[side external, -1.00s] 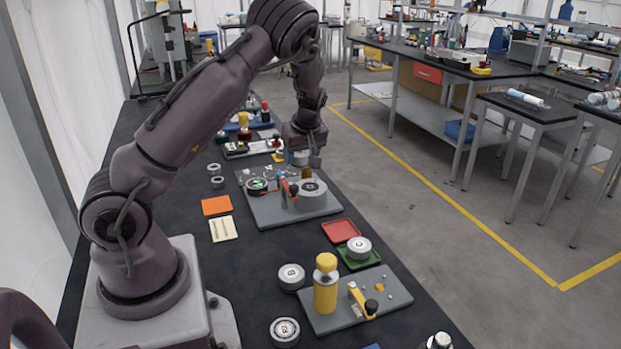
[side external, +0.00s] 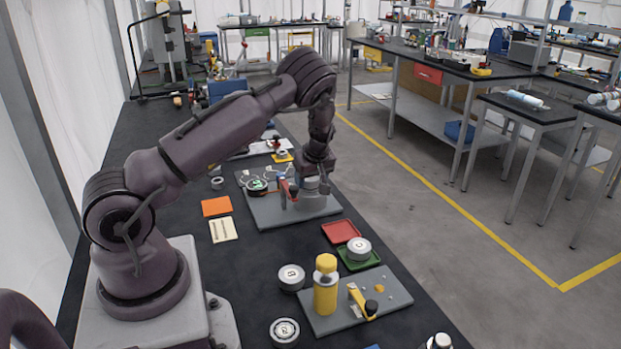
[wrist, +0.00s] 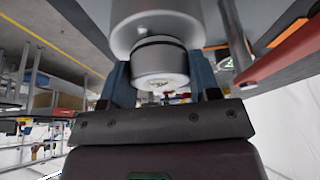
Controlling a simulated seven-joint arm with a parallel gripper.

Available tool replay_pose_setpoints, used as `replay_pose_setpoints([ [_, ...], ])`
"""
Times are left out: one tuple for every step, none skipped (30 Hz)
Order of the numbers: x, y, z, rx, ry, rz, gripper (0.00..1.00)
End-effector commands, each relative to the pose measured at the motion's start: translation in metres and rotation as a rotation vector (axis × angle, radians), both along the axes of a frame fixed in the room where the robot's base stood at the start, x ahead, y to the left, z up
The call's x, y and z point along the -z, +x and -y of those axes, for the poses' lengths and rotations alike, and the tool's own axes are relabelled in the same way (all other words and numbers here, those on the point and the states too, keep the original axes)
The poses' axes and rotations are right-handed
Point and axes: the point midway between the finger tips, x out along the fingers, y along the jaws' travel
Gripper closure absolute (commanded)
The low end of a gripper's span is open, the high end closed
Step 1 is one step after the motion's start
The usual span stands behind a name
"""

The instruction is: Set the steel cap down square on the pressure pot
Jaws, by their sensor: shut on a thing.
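The steel cap (wrist: 162,64) is between the two blue-grey fingers of my gripper (wrist: 162,88) in the wrist view, and my gripper is shut on it. A dark band runs around the cap. The larger grey cylinder of the pressure pot (wrist: 135,32) lies just beyond the cap in that view, roughly in line with it. In the side view my gripper (side external: 316,184) is over the pot (side external: 309,197), on the grey base plate (side external: 270,214). My gripper hides much of the pot, and I cannot tell whether cap and pot touch.
A red lever (side external: 286,192) stands close left of the pot and also shows in the wrist view (wrist: 285,50). Red (side external: 340,231) and green (side external: 352,264) trays lie nearer the camera, with a yellow bottle (side external: 326,285) on another plate. An orange pad (side external: 216,206) lies left.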

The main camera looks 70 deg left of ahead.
Motion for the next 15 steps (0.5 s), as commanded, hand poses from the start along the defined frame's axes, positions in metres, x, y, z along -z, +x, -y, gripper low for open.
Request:
replay_pose_setpoints([
  [0.0007, 0.0002, -0.0004, 0.000, 0.001, 0.001, 0.76],
  [0.0016, 0.0002, -0.0003, 0.000, 0.001, 0.001, 0.76],
  [0.0028, 0.0000, -0.0001, 0.000, 0.000, 0.000, 0.41],
  [0.0025, 0.0001, -0.0001, 0.000, 0.001, 0.000, 0.34],
  [0.0024, 0.0001, 0.0000, 0.000, 0.001, 0.000, 0.28],
  [0.0023, 0.0000, -0.0001, 0.000, 0.000, 0.000, 0.18],
  [0.0023, 0.0000, -0.0001, 0.000, 0.000, 0.000, 0.18],
  [0.0023, 0.0000, -0.0001, 0.000, 0.000, 0.000, 0.18],
  [0.0022, 0.0000, -0.0001, 0.000, 0.000, 0.000, 0.18],
  [0.0022, 0.0000, -0.0001, 0.000, 0.000, 0.000, 0.18],
  [0.0022, -0.0001, -0.0001, 0.000, 0.000, 0.000, 0.18],
  [0.0022, -0.0001, -0.0001, 0.000, 0.000, 0.000, 0.18],
  [0.0022, -0.0001, 0.0000, 0.000, 0.000, 0.000, 0.18],
  [0.0018, 0.0000, 0.0000, 0.000, 0.000, 0.000, 0.18],
  [0.0008, 0.0000, 0.0000, 0.000, 0.000, 0.000, 0.18],
])
